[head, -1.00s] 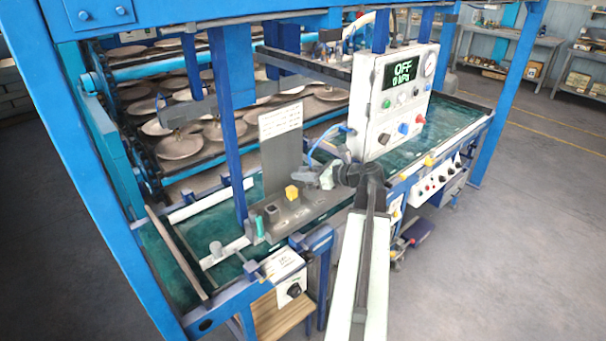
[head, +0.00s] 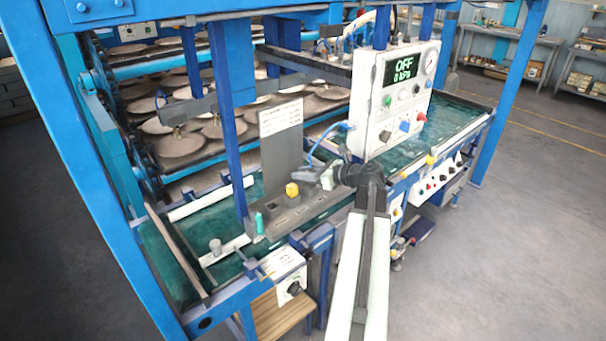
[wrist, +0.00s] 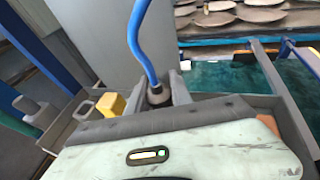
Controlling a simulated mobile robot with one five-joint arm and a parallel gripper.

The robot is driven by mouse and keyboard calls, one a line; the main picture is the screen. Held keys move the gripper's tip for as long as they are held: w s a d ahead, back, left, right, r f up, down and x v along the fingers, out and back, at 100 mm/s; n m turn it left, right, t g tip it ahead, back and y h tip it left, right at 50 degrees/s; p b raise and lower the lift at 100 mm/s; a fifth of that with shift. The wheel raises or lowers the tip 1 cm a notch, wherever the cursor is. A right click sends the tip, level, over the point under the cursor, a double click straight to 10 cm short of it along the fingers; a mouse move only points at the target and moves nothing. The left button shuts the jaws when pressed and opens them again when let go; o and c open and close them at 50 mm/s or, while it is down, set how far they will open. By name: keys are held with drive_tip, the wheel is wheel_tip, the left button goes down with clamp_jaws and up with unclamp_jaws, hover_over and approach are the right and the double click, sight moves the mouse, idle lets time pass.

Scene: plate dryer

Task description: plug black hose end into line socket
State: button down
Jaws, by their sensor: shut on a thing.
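My gripper (head: 308,174) is shut on the black hose end (wrist: 158,95), which sits between the two grey fingers in the wrist view. A blue hose (wrist: 139,42) rises from it; in the head view the hose (head: 318,147) curves up to the white control box (head: 376,121). The gripper is just right of a grey fixture (head: 283,212) with a yellow block (head: 292,190). The yellow block also shows left of the fingers in the wrist view (wrist: 110,104). I cannot make out which opening is the line socket; the hose end's lower part is hidden.
An upright grey plate (head: 282,145) with a white label stands behind the fixture. A green piece (head: 259,224) is at the fixture's left end. The control box display reads OFF, 0 kPa. A blue post (head: 228,120) stands left of the plate. Racks of plates (head: 180,145) are behind.

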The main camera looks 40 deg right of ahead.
drive_tip(key=shift+f, duration=0.15)
drive_tip(key=c, duration=1.1)
unclamp_jaws()
drive_tip(key=p+v, duration=0.2)
drive_tip(key=v, duration=0.4)
drive_tip(key=shift+s+r, duration=0.25)
drive_tip(key=shift+s+d+r, duration=0.1)
drive_tip(key=shift+s+d, duration=0.1)
drive_tip(key=shift+s, duration=0.35)
